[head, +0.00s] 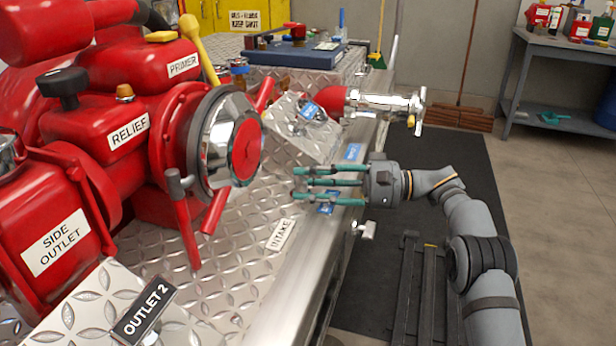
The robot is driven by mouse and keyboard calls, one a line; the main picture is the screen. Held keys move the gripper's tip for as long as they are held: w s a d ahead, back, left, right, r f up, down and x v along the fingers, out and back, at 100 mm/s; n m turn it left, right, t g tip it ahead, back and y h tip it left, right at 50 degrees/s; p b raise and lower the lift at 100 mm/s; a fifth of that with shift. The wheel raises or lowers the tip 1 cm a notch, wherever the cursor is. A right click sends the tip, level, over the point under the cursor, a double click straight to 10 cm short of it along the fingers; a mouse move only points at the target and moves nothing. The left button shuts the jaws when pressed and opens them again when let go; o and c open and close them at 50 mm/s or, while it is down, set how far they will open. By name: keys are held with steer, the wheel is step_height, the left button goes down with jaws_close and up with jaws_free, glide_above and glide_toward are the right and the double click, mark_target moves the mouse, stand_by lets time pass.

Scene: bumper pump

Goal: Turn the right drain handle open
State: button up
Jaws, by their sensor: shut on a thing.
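My gripper (306,184), with teal fingers, reaches in from the right and points left at the diamond-plate bumper (262,292). Its fingers are drawn together across the bumper's right edge, between two small blue labels (352,152) and (325,208). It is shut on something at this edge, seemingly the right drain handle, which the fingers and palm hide. I cannot tell the handle's angle. A small silver handle (365,230) sticks out of the bumper's side just below the gripper and stands apart from it.
The red pump (120,120) with its chrome cap fills the left. A red and chrome valve (375,103) juts out above my gripper. An OUTLET 2 plate (145,312) lies front left. A workbench (560,55) stands back right. Open floor lies to the right.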

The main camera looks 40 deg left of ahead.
steer(key=o, duration=1.2)
steer(key=shift+v, duration=3.75)
steer(key=shift+c, duration=0.3)
